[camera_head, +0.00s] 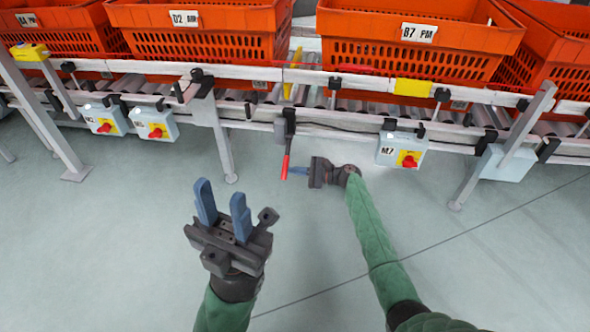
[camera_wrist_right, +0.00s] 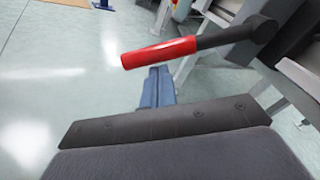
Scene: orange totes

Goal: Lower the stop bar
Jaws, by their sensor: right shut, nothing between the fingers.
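A lever with a red grip (camera_head: 286,166) hangs down from the front of the conveyor in the head view. In the right wrist view the red grip (camera_wrist_right: 158,52) lies just beyond my fingertips, with its dark shaft running to the right. My right gripper (camera_head: 291,171) is shut and empty, its blue fingers beside the grip; whether they touch cannot be told. It also shows in the right wrist view (camera_wrist_right: 157,80). A yellow upright piece (camera_head: 290,75) stands on the conveyor above the lever; I cannot tell if it is the stop bar. My left gripper (camera_head: 221,198) is open and empty over the floor.
Orange totes, D2 (camera_head: 205,45) and B7 (camera_head: 410,50) among them, stand on the roller conveyor (camera_head: 330,98). A control box M7 (camera_head: 401,150) with a red knob hangs right of my right gripper. Conveyor legs (camera_head: 222,140) reach the floor. The floor in front is clear.

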